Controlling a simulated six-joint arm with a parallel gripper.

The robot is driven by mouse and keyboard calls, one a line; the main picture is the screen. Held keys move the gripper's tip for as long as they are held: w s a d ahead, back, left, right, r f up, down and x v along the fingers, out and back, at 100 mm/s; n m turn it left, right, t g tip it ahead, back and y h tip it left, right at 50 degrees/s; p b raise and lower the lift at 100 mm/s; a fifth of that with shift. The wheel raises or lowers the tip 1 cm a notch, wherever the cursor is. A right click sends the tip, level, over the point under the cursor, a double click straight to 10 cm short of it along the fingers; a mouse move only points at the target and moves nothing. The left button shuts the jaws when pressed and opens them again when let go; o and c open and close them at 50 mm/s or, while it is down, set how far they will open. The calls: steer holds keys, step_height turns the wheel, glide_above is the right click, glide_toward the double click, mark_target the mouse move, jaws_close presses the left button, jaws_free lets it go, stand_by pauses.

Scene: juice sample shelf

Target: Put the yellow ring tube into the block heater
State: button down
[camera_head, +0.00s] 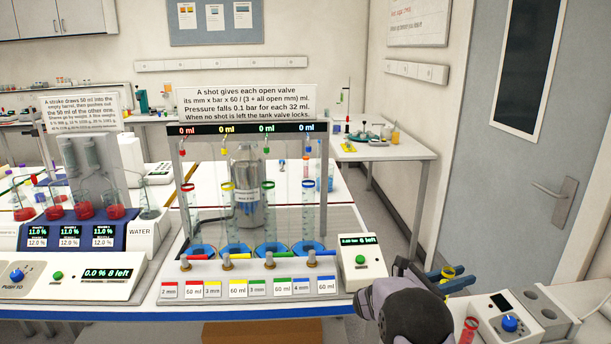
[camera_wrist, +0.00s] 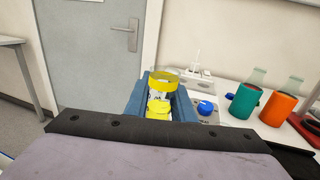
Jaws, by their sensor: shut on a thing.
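My gripper (camera_head: 448,277) is shut on the yellow ring tube (camera_head: 448,271), at the right of the bench in the head view. In the wrist view, the tube's yellow ring (camera_wrist: 163,83) stands up between the two blue fingers, and its lower part is hidden. The block heater (camera_head: 540,309) is at the lower right of the head view, with a blue knob, a dark display and round holes in its top. My gripper is to the left of it and apart from it. The heater's blue knob (camera_wrist: 206,106) shows right of the fingers in the wrist view.
A red-ringed tube (camera_head: 469,329) stands just left of the heater. The tap rack (camera_head: 348,190) holds several ringed cylinders to the left. Green (camera_wrist: 244,104) and orange (camera_wrist: 279,108) bottles stand right of the heater in the wrist view. A grey door (camera_head: 500,150) is behind.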

steer(key=s+a+f+n+t+y+p, duration=0.1)
steer(key=s+a+f+t, duration=0.1)
steer(key=a+f, duration=0.5)
steer(key=s+a+f+n+t, duration=0.15)
steer(key=a+f, duration=0.35)
steer(key=a, duration=0.5)
steer(key=s+a+f+n+t+y+p, duration=0.1)
steer(key=s+a+f, duration=0.2)
steer(key=s+a, duration=0.2)
steer(key=s+a+f+n+t+y, duration=0.1)
steer(key=s+a+f+t, duration=0.1)
steer(key=s+a, duration=0.4)
steer(key=s+f, duration=0.1)
steer(key=s, duration=0.2)
steer(key=shift+p, duration=0.35)
steer(key=shift+s+r+n+t+y, duration=0.1)
steer(key=shift+n+t+y, duration=0.25)
steer(key=shift+t, duration=0.1)
